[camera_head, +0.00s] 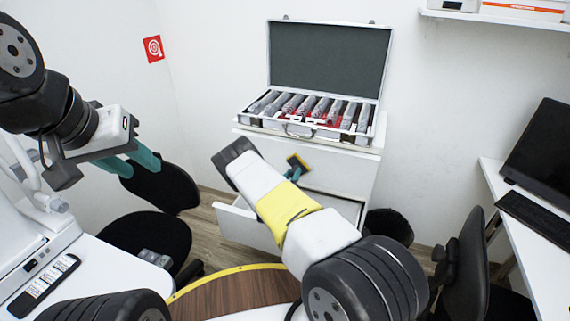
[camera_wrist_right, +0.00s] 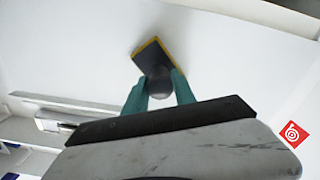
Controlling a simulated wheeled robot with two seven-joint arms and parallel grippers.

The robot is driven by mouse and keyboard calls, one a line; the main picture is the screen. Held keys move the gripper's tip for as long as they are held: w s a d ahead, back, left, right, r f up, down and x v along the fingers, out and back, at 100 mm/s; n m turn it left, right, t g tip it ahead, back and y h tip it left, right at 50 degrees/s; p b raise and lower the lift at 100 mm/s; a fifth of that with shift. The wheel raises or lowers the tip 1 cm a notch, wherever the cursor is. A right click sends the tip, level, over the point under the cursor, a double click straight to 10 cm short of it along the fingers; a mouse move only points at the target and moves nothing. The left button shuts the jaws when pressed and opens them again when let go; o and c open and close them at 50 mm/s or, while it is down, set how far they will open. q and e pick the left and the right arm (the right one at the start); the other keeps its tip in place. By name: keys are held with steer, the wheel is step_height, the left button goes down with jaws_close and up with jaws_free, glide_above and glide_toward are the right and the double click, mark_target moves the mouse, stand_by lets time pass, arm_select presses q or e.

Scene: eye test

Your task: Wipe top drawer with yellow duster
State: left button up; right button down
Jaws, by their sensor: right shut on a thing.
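The yellow-edged duster (camera_head: 299,162) has a dark pad and a rounded grey handle. My right gripper (camera_head: 293,173) is shut on that handle. In the right wrist view the duster (camera_wrist_right: 152,58) is between the teal fingers, over a plain white surface (camera_wrist_right: 90,50); I cannot tell whether it touches. In the head view it is in front of the upper drawer front (camera_head: 335,170) of the white cabinet. A lower drawer (camera_head: 245,228) is pulled out, partly hidden by my right arm. My left gripper (camera_head: 145,165) is empty at the left, its fingers apart.
An open case (camera_head: 330,60) with several tube-like items stands on the cabinet. Black chairs (camera_head: 150,240) are at left and another (camera_head: 465,265) at right. A dark bin (camera_head: 388,224) stands beside the cabinet. A desk (camera_head: 525,225) with a laptop is at right.

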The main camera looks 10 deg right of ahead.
steer(key=shift+w+a+r, duration=0.15)
steer(key=shift+w+a, duration=0.6)
steer(key=shift+a, duration=0.3)
steer(key=shift+a+r, duration=0.1)
steer(key=shift+s, duration=0.1)
steer(key=s+d, duration=0.3)
steer(key=d, duration=0.2)
steer(key=shift+d, duration=0.15)
steer(key=shift+w+a+r, duration=0.2)
steer(key=shift+w+a, duration=0.85)
steer(key=shift+a, duration=0.25)
steer(key=shift+w+a, duration=0.4)
steer(key=shift+a, duration=0.25)
steer(key=shift+w+a, duration=0.4)
steer(key=shift+a, duration=0.2)
